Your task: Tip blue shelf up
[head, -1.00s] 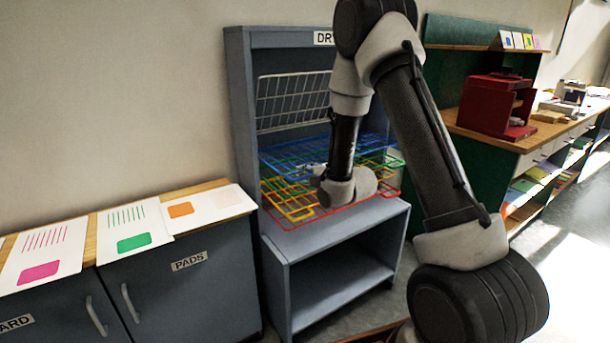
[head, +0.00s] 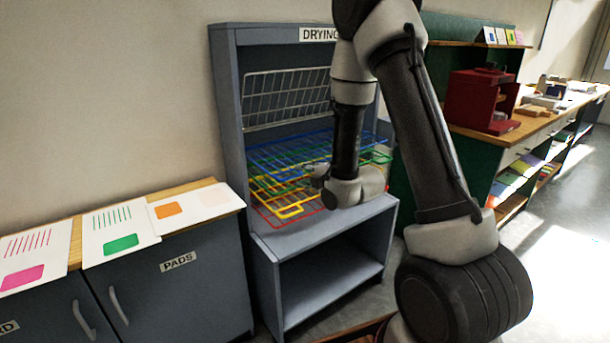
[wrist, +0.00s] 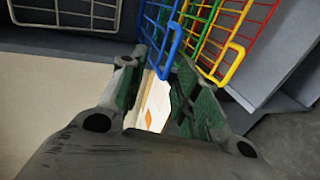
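The blue shelf (head: 290,150) is a wire rack lying roughly level, uppermost of the coloured shelves in the grey drying rack (head: 228,110). In the wrist view its front loop (wrist: 172,52) reaches down to the opening between my fingertips; I cannot tell whether it touches them. My gripper (head: 318,178) is at the front of the coloured shelves, partly hidden by my own wrist in the head view. In the wrist view my gripper (wrist: 157,75) has its green-padded fingers apart, with nothing clamped between them.
The green shelf (wrist: 187,30), yellow shelf (wrist: 233,62) and red shelf (wrist: 258,30) are close beside the blue loop. A white wire shelf (head: 285,98) stands tipped up at the back. A cabinet (head: 180,290) with printed cards is at left; a red machine (head: 475,100) is at right.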

